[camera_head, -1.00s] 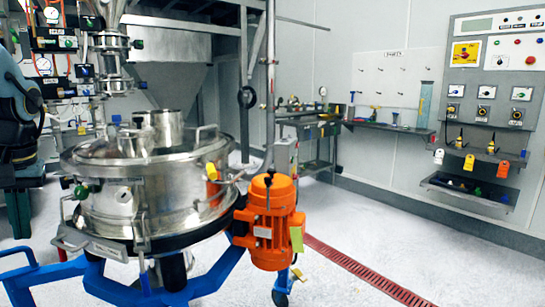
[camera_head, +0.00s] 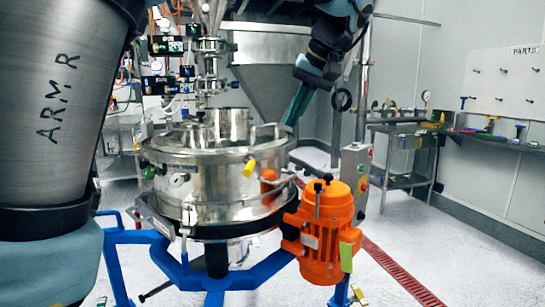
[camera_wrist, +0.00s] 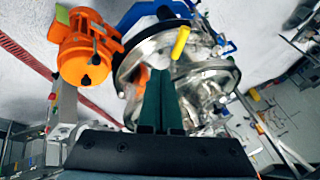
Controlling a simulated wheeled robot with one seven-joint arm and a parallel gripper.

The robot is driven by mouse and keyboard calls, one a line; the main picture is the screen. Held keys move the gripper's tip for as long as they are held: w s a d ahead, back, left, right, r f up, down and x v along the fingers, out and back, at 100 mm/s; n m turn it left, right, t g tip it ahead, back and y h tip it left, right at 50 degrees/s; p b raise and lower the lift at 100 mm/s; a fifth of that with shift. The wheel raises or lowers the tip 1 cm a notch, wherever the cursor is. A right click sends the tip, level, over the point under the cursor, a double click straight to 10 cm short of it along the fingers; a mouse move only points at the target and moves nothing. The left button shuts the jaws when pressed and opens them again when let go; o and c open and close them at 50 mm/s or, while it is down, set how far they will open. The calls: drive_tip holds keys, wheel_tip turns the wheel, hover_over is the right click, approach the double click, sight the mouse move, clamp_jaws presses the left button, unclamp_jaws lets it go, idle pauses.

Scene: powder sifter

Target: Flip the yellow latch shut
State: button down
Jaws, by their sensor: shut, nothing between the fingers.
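The yellow latch (camera_head: 249,168) is on the side of the round steel sifter (camera_head: 190,190), at its front right below the lid rim. It stands tilted upward, and I cannot tell how its hook sits. In the wrist view the yellow latch (camera_wrist: 180,42) shows just beyond my fingertips, a little to their right. My gripper (camera_head: 292,120) has dark green fingers, held together and empty, above and right of the sifter lid and apart from the latch. In the wrist view my gripper (camera_wrist: 160,72) points toward the sifter.
An orange motor (camera_head: 325,230) with a black knob stands right of the sifter on a blue frame (camera_head: 190,280). A steel post (camera_head: 362,90) rises behind it. A wall shelf with small tools (camera_head: 490,135) is at the right.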

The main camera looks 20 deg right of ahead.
drive_tip(key=p, duration=0.1)
approach(253, 166)
wheel_tip(253, 166, down, 4)
drive_tip(key=w+d, duration=0.2)
drive_tip(key=d, duration=0.1)
drive_tip(key=shift+w+a+f+p, duration=0.2)
drive_tip(key=shift+a+f, duration=0.05)
drive_tip(key=shift+a, duration=0.3)
drive_tip(key=shift+w+a+f+p, duration=0.15)
drive_tip(key=shift+a+f+p, duration=0.1)
drive_tip(key=shift+a, duration=0.35)
drive_tip(key=shift+w+a+f+p, duration=0.15)
drive_tip(key=shift+w+a+f, duration=0.1)
drive_tip(key=shift+a, duration=0.3)
drive_tip(key=shift+a+m+b, duration=0.3)
drive_tip(key=shift+a+m, duration=0.1)
